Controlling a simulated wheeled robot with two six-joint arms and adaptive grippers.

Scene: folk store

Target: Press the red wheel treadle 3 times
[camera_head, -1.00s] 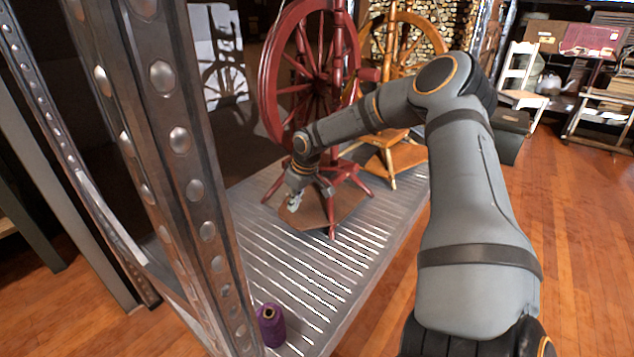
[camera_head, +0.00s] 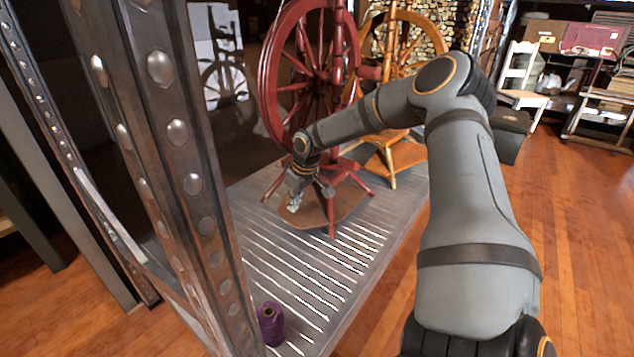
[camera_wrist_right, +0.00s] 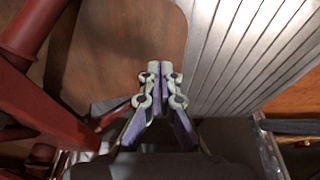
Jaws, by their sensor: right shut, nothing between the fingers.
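The red spinning wheel (camera_head: 312,75) stands on a grey slatted platform. Its treadle, a brown board (camera_head: 345,203), lies low between the red legs and also shows in the right wrist view (camera_wrist_right: 125,40). My right gripper (camera_head: 293,206) points down over the near left part of the treadle. In the right wrist view the right gripper's fingertips (camera_wrist_right: 160,68) are together and empty, at the treadle's edge. I cannot tell whether they touch the board. My left gripper is not in view.
A second, yellow-brown wheel (camera_head: 400,50) stands behind the red one. A purple thread spool (camera_head: 270,324) sits at the platform's (camera_head: 310,275) near edge. A riveted metal post (camera_head: 180,140) rises at the left. Wood floor is open at the right.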

